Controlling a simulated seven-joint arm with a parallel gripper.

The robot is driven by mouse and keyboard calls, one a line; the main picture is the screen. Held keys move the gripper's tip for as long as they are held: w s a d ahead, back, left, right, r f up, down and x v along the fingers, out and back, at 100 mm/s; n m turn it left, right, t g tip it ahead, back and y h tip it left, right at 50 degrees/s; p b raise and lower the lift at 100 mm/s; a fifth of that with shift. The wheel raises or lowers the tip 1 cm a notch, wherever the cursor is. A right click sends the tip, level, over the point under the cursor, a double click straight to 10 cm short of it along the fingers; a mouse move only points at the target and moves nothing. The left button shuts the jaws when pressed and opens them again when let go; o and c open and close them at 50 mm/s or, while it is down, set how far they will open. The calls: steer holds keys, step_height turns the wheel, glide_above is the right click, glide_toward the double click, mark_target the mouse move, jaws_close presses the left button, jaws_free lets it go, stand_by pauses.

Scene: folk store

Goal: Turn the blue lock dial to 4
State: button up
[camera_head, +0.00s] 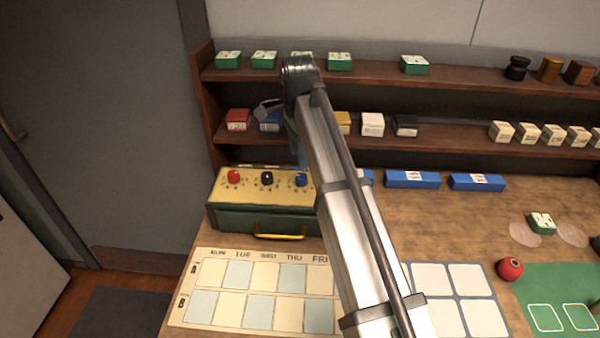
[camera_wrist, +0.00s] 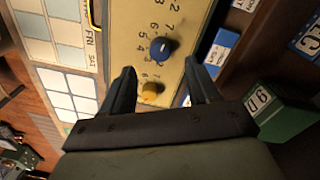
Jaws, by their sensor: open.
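The lock box (camera_head: 262,219) is green with a yellow top and a brass handle, and stands on the counter. The blue dial (camera_head: 301,180) sits on its top, right of a black dial (camera_head: 267,178) and a red dial (camera_head: 233,176). In the wrist view the blue dial (camera_wrist: 161,48) shows a pale mark, with small numerals around it. I cannot tell which numeral the mark points to. My gripper (camera_wrist: 161,76) is open and empty, apart from the blue dial, which appears beyond the gap between the fingertips. A yellow dial (camera_wrist: 151,91) shows between the fingers; my arm hides it in the head view.
Shelves (camera_head: 450,75) with small boxes rise behind the box. Blue packets (camera_head: 412,179) lie on the counter to its right. A weekday chart (camera_head: 250,292) lies in front. A red ball-like object (camera_head: 510,269) and a green mat (camera_head: 565,295) are at the right.

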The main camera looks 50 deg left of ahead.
mark_target(300, 175)
step_height(300, 175, down, 7)
steer(key=shift+d+r, duration=0.1)
steer(key=shift+d, duration=0.05)
steer(key=shift+c, duration=0.2)
steer(key=c, duration=1)
